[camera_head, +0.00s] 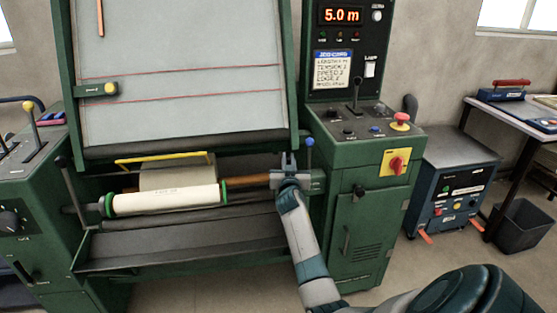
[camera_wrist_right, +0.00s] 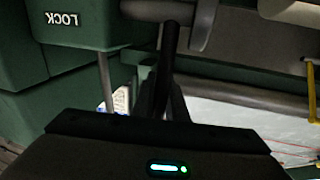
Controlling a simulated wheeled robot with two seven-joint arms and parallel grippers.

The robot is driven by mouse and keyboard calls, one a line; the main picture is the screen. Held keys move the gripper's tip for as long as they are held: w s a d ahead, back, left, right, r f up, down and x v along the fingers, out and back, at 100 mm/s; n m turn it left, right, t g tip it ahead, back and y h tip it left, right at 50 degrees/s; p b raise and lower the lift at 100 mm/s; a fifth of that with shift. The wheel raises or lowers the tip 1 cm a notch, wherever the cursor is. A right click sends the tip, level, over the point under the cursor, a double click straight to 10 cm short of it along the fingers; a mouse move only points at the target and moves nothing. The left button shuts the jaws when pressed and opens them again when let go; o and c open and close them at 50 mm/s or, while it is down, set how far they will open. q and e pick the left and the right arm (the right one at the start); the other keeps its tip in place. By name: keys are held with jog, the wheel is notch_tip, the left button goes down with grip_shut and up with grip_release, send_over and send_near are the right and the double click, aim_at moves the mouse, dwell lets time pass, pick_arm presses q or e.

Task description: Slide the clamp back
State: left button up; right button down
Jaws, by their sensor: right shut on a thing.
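The clamp (camera_head: 312,181) is a grey-green block on the cloth machine's right side, at the right end of the roll bar. My right gripper (camera_head: 289,163) is at its left part, above the bar's end. In the right wrist view my gripper (camera_wrist_right: 168,98) is shut on a dark upright handle (camera_wrist_right: 171,42); a green block marked LOCK (camera_wrist_right: 68,20), its lettering turned round, is to the left. The fingers partly hide the handle and where it joins the clamp. My left gripper is not in view.
A white cloth roll (camera_head: 165,200) with green collars lies on the bar left of my gripper, with brown core (camera_head: 250,182) between. A blue-knobbed lever (camera_head: 309,143) stands close right of my gripper. A green control cabinet (camera_head: 360,215) stands to the right.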

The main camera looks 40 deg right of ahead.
jog(key=shift+s+d+r, duration=0.1)
jog(key=shift+d, duration=0.1)
jog(key=c, duration=2)
grip_release()
jog(key=shift+o, duration=1.2)
jog(key=shift+s+d, duration=0.1)
jog(key=shift+d, duration=0.05)
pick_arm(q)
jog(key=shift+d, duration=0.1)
